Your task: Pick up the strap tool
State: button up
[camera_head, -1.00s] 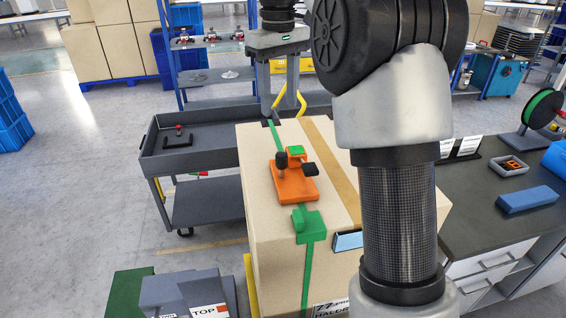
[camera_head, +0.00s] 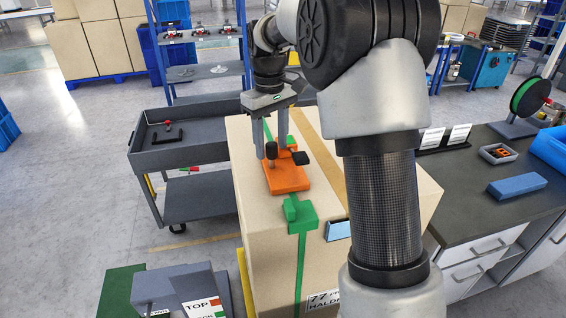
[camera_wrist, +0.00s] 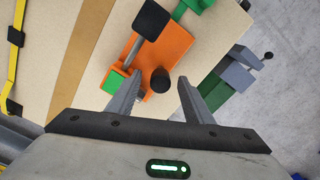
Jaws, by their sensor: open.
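The strap tool (camera_head: 287,178) is orange with black knobs and a green block, and lies on top of a large cardboard box (camera_head: 262,225) along a green strap. My gripper (camera_head: 270,150) is open over the tool's far part, fingers pointing down. In the wrist view the tool (camera_wrist: 170,50) lies ahead of the open fingers, with one upright black knob (camera_wrist: 160,80) between the fingertips (camera_wrist: 158,86). The second black knob (camera_wrist: 151,19) is farther off. Contact between fingers and tool cannot be told. The fingers partly hide the tool's far end in the head view.
A green clamp-like piece (camera_head: 301,214) sits on the strap nearer the box's front edge. A grey cart (camera_head: 190,152) stands left of the box. A dark-topped workbench (camera_head: 470,205) with a blue block (camera_head: 517,186) stands at the right.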

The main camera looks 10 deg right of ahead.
jog(key=shift+f, duration=0.7)
grip_shut()
jog(key=shift+r, duration=0.1)
dwell(0.8)
